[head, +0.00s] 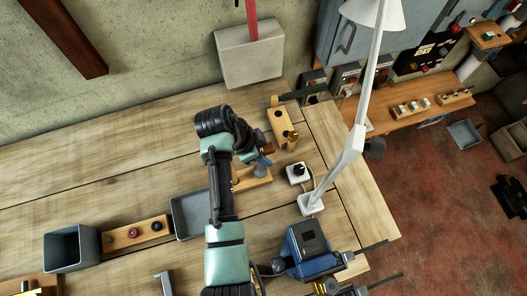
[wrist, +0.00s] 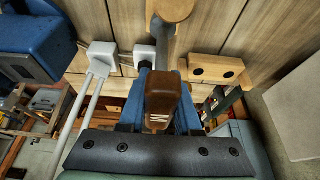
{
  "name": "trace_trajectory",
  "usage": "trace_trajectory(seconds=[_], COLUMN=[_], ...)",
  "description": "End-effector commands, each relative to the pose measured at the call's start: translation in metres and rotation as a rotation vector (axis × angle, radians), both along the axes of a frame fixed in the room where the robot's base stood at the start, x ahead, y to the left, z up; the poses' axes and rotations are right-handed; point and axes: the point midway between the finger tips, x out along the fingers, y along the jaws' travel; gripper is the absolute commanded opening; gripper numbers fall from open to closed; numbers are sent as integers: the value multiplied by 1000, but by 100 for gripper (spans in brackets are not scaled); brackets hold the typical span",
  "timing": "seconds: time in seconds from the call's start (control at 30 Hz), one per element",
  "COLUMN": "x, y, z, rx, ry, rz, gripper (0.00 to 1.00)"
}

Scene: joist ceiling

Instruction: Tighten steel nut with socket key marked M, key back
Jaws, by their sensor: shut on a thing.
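My gripper (head: 262,160) is shut on the brown handle of the socket key (wrist: 161,100), with blue fingers on both sides of it in the wrist view. A pale letter mark, apparently M seen sideways, shows on the handle. A grey shank (wrist: 164,42) extends beyond the handle towards a round wooden piece (wrist: 173,9). In the head view my gripper is over a small wooden board (head: 252,184) with a grey round part at its fingers. I cannot make out the steel nut or whether the key touches it.
A wooden block with two holes (wrist: 215,69) stands beside my gripper; it also shows in the head view (head: 283,128). A white lamp (head: 347,165), a white box with a black knob (head: 298,173) and a blue vise (head: 311,247) stand to the right. A grey tray (head: 190,218) lies left.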

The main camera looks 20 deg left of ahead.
Motion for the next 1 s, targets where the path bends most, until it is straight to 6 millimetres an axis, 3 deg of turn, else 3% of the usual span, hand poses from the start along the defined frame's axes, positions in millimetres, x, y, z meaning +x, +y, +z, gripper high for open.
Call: trace_trajectory(seconds=[0.43, 1.0], x=[0, 1], y=[0, 0], z=[0, -14], rx=[0, 0], ry=[-1, -1], rz=[0, 0], gripper=[0, 0])
